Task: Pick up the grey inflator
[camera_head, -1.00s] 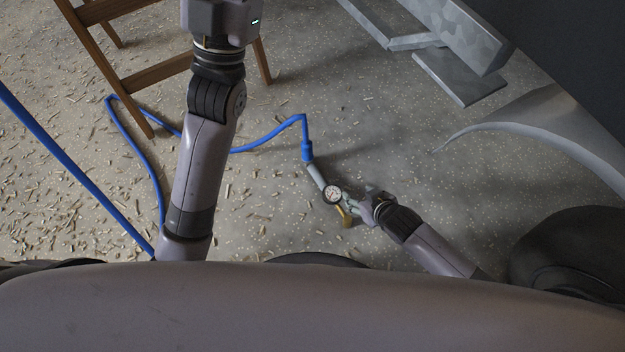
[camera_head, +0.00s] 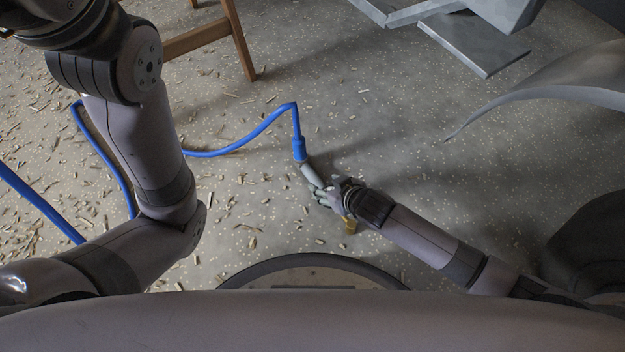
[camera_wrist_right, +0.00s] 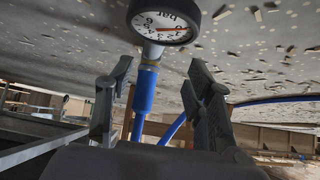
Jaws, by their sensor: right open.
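The grey inflator (camera_head: 309,174) is on the floor side of my right gripper, with a blue hose fitting at its upper end and a brass-coloured part (camera_head: 350,227) showing below the gripper. My right gripper (camera_head: 324,194) is over its middle and hides the gauge in the head view. In the right wrist view the round gauge (camera_wrist_right: 163,20) is at the top, beyond the fingertips. My right gripper (camera_wrist_right: 158,75) is open there, with the inflator's blue fitting (camera_wrist_right: 145,92) showing between the fingers. I cannot tell whether they touch. My left gripper is out of view.
The blue hose (camera_head: 245,143) runs left across the speckled floor, which is strewn with wood chips. A wooden frame leg (camera_head: 239,42) stands at the top. Grey metal pieces (camera_head: 474,42) and a curved grey part (camera_head: 560,82) are at the right.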

